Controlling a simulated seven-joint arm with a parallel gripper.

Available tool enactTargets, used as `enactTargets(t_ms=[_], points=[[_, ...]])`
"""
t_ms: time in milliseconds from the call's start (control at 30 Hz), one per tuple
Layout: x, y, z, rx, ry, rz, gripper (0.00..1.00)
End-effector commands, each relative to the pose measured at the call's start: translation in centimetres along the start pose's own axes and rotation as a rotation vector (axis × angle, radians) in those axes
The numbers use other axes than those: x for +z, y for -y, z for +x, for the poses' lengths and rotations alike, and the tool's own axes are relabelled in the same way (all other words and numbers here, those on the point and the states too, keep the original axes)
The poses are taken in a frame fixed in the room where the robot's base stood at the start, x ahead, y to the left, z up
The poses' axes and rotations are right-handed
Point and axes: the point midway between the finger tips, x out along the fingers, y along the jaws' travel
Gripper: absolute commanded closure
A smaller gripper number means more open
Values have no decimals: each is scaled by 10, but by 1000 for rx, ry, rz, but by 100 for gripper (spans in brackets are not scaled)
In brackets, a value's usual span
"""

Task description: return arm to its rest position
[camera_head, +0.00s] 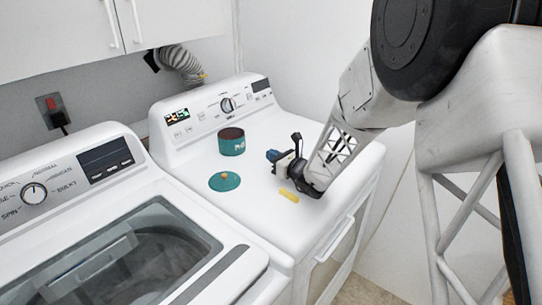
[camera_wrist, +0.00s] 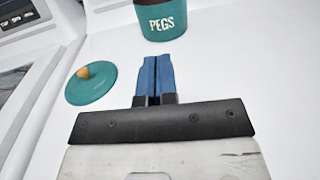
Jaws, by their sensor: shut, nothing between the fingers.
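My gripper (camera_head: 273,155) hangs low over the right part of the dryer top (camera_head: 262,216), at the end of my arm, which comes in from the upper right. In the wrist view its blue fingers (camera_wrist: 155,80) are together with nothing between them. A teal canister (camera_head: 231,143) stands upright behind and left of the gripper. In the wrist view the canister (camera_wrist: 167,22) reads "PEGS". Its teal lid with a yellowish knob (camera_head: 224,181) lies flat left of the gripper; it also shows in the wrist view (camera_wrist: 92,84). A small yellow piece (camera_head: 289,195) lies beside my gripper.
A washer (camera_head: 225,262) with a glass lid stands at the left. The dryer's control panel (camera_head: 205,112) rises behind the canister. White cabinets (camera_head: 60,40) hang above. The dryer top's front is mostly clear.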

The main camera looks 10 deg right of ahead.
Motion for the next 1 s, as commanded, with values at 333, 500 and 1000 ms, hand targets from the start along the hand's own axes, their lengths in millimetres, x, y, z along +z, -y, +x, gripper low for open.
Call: enactTargets(t_ms=[333, 500, 1000], points=[[9, -10, -3, 37, -13, -38, 100], [30, -35, -13, 132, -45, -137, 100], [89, -144, -96, 572, -217, -655, 100]])
